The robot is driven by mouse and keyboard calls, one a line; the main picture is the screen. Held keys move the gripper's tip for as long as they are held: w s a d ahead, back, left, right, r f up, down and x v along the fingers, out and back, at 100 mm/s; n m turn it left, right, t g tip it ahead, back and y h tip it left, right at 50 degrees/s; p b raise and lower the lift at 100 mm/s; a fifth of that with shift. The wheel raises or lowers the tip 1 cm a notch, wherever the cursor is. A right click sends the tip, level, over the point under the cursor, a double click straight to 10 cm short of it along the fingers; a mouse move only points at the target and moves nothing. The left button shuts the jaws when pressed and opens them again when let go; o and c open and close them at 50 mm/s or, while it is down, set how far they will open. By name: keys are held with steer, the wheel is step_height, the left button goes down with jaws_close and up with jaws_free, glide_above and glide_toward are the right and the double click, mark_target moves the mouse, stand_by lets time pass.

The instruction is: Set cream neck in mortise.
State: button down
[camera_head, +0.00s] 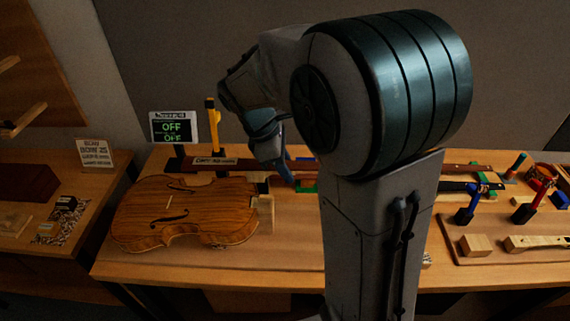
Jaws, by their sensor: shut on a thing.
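The violin body (180,213) lies flat on the bench at left, striped brown, its narrower end towards the right. A pale cream wooden piece (265,213) stands right at that end; I take it for part of the cream neck. I cannot tell whether it touches the body or sits in the mortise, which I cannot make out. My gripper (286,178) points down just above and right of this piece. It is shut, and its grip is largely hidden by my own wrist and arm.
A sign reading OFF (174,127) and a yellow-and-black upright tool (213,126) stand behind the violin. At right, a wooden tray (470,258) holds a pale block (475,245) and another pale neck-like piece (535,242). Blue and red-handled clamps (468,208) stand behind. My arm hides the bench's middle.

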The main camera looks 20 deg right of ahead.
steer(key=shift+f+b, duration=1.85)
steer(key=shift+f, duration=0.85)
steer(key=shift+f, duration=0.2)
steer(key=shift+f+b, duration=0.65)
steer(key=shift+f, duration=0.85)
steer(key=shift+f, duration=0.3)
stand_by(0.4)
steer(key=shift+f+b, duration=0.65)
steer(key=shift+f, duration=0.25)
steer(key=shift+f, duration=0.2)
stand_by(0.5)
steer(key=c, duration=1)
jaws_free()
steer(key=shift+c, duration=0.2)
